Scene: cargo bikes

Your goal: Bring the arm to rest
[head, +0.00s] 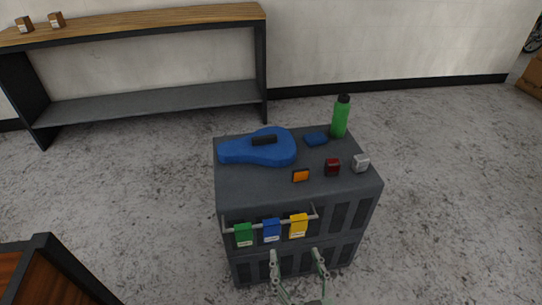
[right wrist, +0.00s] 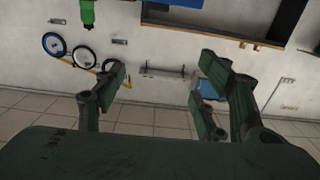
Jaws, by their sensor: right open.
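My right gripper (head: 297,258) shows at the bottom centre of the head view, in front of the grey crate-like stand (head: 232,190). Its fingers are spread apart with nothing between them. In the right wrist view the same open gripper (right wrist: 160,85) frames a distant wall and tiled floor, and nothing lies between the fingers. My left gripper is in neither view.
A shelf (head: 150,103) stands behind left.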

